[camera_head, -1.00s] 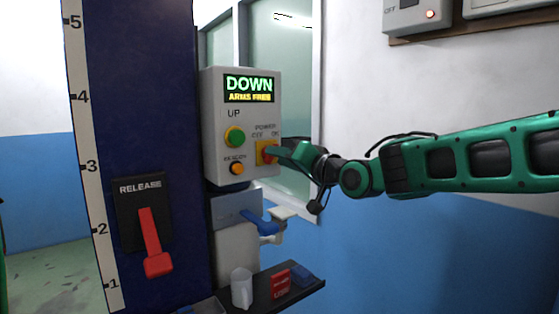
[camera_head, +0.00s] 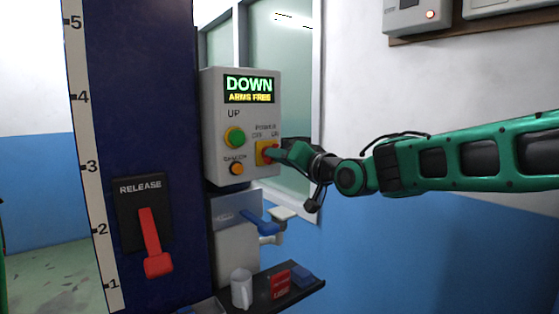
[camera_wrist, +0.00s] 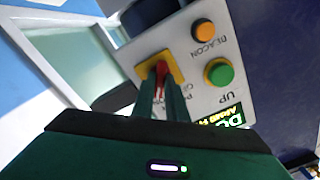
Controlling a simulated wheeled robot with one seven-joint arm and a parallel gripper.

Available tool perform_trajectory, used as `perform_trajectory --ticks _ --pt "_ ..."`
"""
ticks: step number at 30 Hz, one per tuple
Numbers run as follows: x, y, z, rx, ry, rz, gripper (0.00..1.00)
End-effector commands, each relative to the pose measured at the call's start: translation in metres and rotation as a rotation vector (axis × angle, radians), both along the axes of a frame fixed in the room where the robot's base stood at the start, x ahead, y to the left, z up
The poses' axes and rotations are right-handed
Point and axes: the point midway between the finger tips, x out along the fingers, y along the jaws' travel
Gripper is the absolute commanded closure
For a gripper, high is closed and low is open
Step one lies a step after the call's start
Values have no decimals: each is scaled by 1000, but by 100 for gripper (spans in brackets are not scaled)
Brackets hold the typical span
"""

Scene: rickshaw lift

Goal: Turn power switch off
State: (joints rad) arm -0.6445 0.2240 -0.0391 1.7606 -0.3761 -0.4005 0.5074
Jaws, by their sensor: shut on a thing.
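The power switch is a red knob on a yellow plate (camera_head: 262,158) at the lower right of the grey control box (camera_head: 215,110). In the wrist view the red knob (camera_wrist: 160,70) stands between my two green fingers, on the yellow plate (camera_wrist: 178,74). My gripper (camera_head: 275,152) comes in from the right and is shut on the knob. The fingers partly hide the knob and the lettering around it, so the switch position is hard to read. The display (camera_head: 249,88) reads DOWN, ARMS FREE.
A green UP button (camera_head: 234,137) and an orange beacon button (camera_head: 237,168) are left of the switch. A red release lever (camera_head: 150,235) is on the blue column (camera_head: 145,90). A shelf (camera_head: 262,296) below holds a white mug (camera_head: 241,288).

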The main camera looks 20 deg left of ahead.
Motion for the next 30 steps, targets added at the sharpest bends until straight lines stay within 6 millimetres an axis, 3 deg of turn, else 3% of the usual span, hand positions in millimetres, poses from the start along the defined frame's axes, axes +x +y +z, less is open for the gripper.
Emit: perform_trajectory --ticks 8,30 --pt "3 -3 -4 -104 -132 -6 100" --pt "6 -5 -7 -516 -696 -6 100"
